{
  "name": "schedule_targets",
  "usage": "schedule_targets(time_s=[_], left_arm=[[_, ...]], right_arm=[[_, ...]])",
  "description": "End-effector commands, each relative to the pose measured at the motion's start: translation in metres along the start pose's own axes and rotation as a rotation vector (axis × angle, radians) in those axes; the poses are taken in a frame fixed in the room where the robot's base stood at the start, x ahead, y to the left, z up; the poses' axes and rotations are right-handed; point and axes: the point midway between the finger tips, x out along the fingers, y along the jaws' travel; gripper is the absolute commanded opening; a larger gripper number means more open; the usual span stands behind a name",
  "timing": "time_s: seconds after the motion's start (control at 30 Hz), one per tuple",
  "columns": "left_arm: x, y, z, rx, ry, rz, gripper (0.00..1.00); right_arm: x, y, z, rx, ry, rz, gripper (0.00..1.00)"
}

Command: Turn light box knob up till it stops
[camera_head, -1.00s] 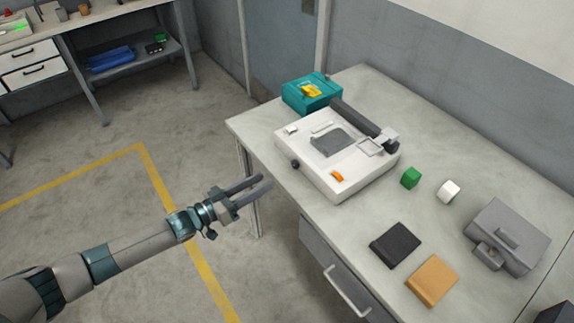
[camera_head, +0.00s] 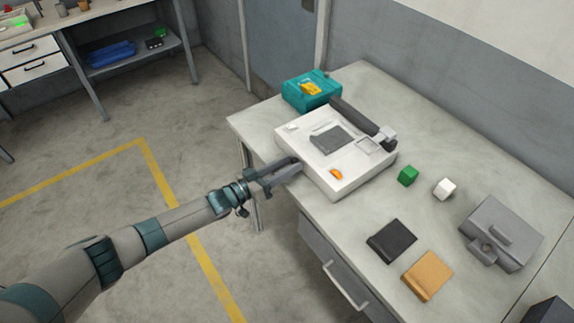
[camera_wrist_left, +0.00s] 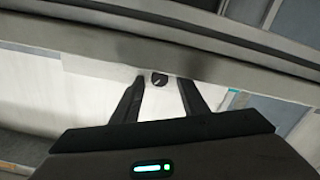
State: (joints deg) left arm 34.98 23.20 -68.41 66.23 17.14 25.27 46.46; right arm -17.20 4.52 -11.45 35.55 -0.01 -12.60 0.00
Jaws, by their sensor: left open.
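The light box (camera_head: 318,174) is a white box on the left part of the table, with a dark grey pad and an orange piece on its top. Its knob is hidden behind my left gripper in the head view. In the left wrist view, a small dark knob (camera_wrist_left: 159,79) with a pale mark shows between the fingertips. My left gripper (camera_head: 294,168) is open at the light box's front-left side. In the left wrist view its fingers (camera_wrist_left: 160,84) stand on both sides of the knob, with visible gaps. My right gripper is not in view.
A teal box (camera_head: 308,92) stands behind the light box. A green cube (camera_head: 407,175), a white piece (camera_head: 444,189), a black block (camera_head: 391,241), an orange block (camera_head: 427,275) and a grey device (camera_head: 502,232) lie to the right on the table (camera_head: 470,150).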

Motion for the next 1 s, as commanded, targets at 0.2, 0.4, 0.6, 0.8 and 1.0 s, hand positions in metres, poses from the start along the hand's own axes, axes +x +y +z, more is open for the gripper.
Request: schedule_targets(time_s=[0.2, 0.4, 0.6, 0.8, 1.0], left_arm=[[0.000, 0.000, 0.000, 0.000, 0.000, 0.000, 0.02], [0.000, 0.000, 0.000, 0.003, 0.000, 0.000, 0.00], [-0.001, -0.001, 0.001, 0.032, -0.001, 0.000, 0.00], [-0.001, -0.001, 0.002, 0.113, 0.000, 0.000, 0.00], [-0.001, -0.001, 0.003, 0.251, 0.000, 0.000, 0.00]], right_arm=[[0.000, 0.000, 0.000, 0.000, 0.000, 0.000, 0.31], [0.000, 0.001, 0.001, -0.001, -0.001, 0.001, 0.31], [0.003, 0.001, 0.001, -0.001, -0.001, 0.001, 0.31], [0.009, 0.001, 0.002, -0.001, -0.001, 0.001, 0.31], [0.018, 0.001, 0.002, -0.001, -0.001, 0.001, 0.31]])
